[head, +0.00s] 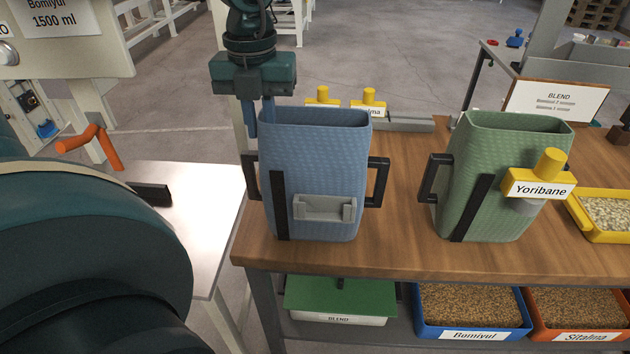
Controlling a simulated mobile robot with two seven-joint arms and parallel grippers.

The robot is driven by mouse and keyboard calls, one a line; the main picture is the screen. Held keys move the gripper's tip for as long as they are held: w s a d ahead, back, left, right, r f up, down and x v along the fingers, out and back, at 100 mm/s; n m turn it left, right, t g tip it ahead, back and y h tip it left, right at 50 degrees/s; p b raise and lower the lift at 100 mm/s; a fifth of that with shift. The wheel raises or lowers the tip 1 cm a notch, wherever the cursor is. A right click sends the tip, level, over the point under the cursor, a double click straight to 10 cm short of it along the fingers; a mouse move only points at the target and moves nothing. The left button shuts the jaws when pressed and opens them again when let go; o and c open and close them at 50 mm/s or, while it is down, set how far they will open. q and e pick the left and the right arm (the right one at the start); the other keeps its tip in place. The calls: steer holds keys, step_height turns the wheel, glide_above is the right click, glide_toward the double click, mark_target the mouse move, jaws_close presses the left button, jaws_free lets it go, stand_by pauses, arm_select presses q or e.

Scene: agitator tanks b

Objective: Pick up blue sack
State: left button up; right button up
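The blue sack (335,175) stands upright on the wooden table near its left end, with a black handle on each side and a grey label holder in front. It is open at the top. My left gripper (259,128) points down at the sack's left rim. One blue finger shows outside the left edge and the other reaches into the opening, so the rim lies between them. The fingers are slightly apart; I cannot tell whether they press on the rim. My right gripper is not in view.
A green sack (485,190) with a yellow-knobbed Yoribane tag (540,180) stands to the right on the wooden table (400,245). Yellow-topped tags (368,100) sit behind the blue sack. A yellow tray (600,230) is far right. Bins (470,333) fill the shelf below.

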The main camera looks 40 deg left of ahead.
arm_select(q)
step_height(320, 180, down, 4)
steer(key=shift+r, duration=0.15)
jaws_close()
stand_by(0.6)
